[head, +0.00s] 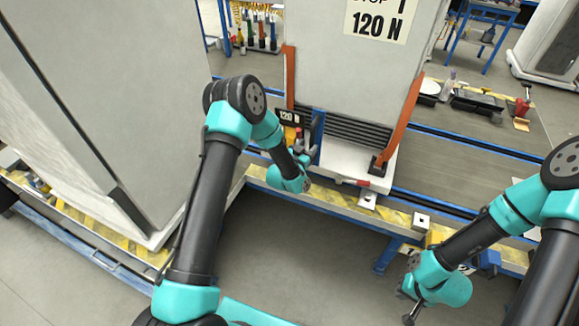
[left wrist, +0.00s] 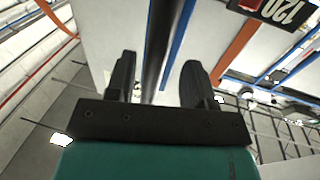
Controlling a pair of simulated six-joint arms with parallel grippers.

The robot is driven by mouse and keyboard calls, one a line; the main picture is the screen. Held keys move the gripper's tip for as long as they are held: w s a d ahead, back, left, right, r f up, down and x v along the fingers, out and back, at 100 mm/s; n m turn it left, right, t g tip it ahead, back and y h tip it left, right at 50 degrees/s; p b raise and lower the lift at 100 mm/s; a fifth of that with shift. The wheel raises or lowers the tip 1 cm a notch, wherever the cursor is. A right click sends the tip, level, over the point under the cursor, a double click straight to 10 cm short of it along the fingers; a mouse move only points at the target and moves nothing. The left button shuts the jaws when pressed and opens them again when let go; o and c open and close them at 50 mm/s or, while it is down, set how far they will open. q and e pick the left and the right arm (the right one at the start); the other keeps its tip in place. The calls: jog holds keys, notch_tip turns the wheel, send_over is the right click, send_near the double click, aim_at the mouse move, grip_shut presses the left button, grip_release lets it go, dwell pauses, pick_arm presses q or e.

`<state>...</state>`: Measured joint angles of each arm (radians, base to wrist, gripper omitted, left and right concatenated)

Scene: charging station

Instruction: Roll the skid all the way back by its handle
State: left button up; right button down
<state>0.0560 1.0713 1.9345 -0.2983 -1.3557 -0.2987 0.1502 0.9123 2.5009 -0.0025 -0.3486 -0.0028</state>
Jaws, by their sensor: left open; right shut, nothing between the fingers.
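The skid (head: 345,170) is a pale base under a tall white cabinet with dark slats low on its front and orange braces at its sides. A dark upright bar that looks like its handle (left wrist: 159,45) runs between the spread fingers of my left gripper (left wrist: 157,82) in the left wrist view, with a blue post beside it. The fingers are open around the bar, not closed on it. In the head view my left gripper (head: 305,148) is at the skid's front left, partly hidden by its own wrist. My right gripper (head: 410,303) is shut and empty, low at the right.
A yellow-and-black striped edge (head: 335,207) and blue rails (head: 470,147) run along the platform. A large grey cabinet (head: 90,110) stands close on the left. Tools and a dark tray (head: 478,102) lie at the right. The floor in front is clear.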

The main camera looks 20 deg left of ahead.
pick_arm(q)
jog(key=v, duration=1.3)
jog(key=shift+s+a, duration=0.1)
jog(key=s+f+n+g, duration=0.1)
jog(key=s+f+g, duration=0.3)
jog(key=s, duration=0.4)
jog(key=s+f+n+g, duration=0.2)
jog(key=s+f+g, duration=0.2)
jog(key=s+g, duration=0.3)
jog(key=s+f+n+g, duration=0.1)
jog(key=s+f+g, duration=0.3)
jog(key=s, duration=0.5)
jog(key=shift+s+d+n+g, duration=0.3)
jog(key=shift+d+g, duration=0.15)
jog(key=shift+g, duration=0.35)
jog(key=shift+f+y, duration=0.1)
jog(key=shift+y, duration=0.2)
pick_arm(e)
jog(key=c, duration=1.8)
grip_release()
